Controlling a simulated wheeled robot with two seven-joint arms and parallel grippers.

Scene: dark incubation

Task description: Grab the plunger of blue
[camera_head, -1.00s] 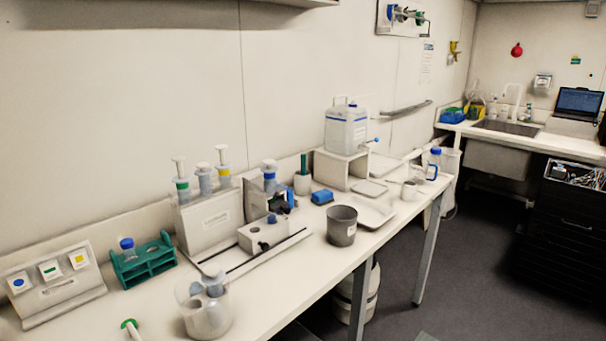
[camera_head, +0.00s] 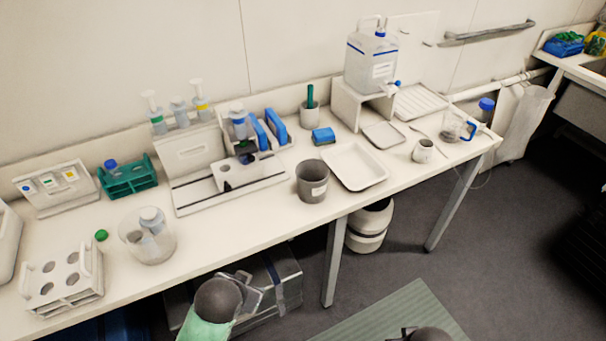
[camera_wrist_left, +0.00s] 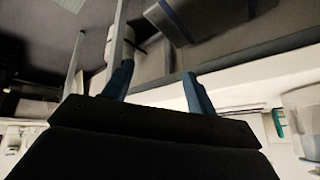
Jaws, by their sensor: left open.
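My right gripper is not clearly in view.

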